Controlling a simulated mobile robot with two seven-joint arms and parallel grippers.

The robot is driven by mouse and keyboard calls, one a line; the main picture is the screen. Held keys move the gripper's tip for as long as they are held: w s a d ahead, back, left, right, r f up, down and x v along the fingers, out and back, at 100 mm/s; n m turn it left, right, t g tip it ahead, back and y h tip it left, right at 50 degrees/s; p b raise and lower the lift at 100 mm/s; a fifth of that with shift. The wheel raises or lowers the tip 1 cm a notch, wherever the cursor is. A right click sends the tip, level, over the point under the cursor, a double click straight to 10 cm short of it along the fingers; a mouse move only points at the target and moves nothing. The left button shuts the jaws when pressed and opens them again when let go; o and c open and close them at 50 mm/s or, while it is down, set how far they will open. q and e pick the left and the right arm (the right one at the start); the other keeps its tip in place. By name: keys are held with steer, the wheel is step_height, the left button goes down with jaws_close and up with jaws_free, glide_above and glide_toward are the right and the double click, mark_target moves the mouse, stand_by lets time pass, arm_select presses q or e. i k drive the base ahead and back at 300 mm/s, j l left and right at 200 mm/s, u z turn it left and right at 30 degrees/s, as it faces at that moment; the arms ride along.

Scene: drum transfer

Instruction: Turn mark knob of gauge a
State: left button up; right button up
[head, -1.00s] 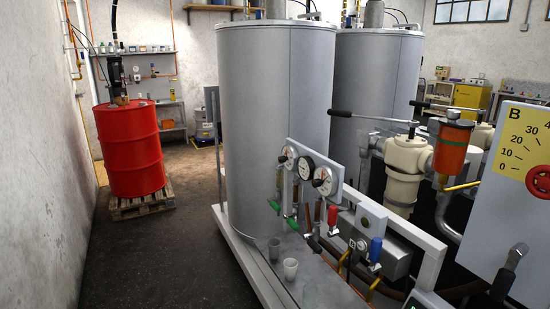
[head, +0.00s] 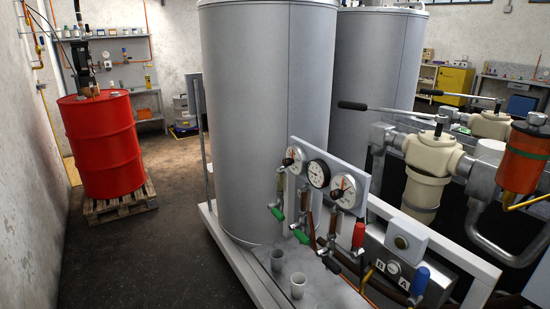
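Three round gauges stand in a row on a grey panel (head: 359,168) in front of the big grey tank. The left gauge (head: 293,158) has a white face with a red mark and a small dark knob at its centre. The middle gauge (head: 318,174) has a black rim and a white face. The right gauge (head: 345,191) looks like the left one. No letter is readable on the gauges, so I cannot tell which is gauge a. Neither of my grippers is in view.
Green-handled valves (head: 301,236), a red handle (head: 358,235) and a blue handle (head: 421,280) sit below the gauges. Two cups (head: 297,285) stand on the ledge. A red drum (head: 101,145) is on a pallet (head: 120,204) at left. The floor (head: 165,245) between is clear.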

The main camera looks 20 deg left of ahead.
mark_target(286, 163)
steer(key=i+j, duration=0.15)
steer(key=j, duration=0.2)
steer(key=i+j, duration=0.15)
steer(key=j, duration=0.2)
steer(key=i+j, duration=0.1)
steer(key=j, duration=0.3)
steer(key=i+j, duration=0.15)
steer(key=j, duration=0.2)
steer(key=i+j, duration=0.15)
steer(key=j, duration=0.65)
steer(key=i+j, duration=0.15)
steer(key=j, duration=0.3)
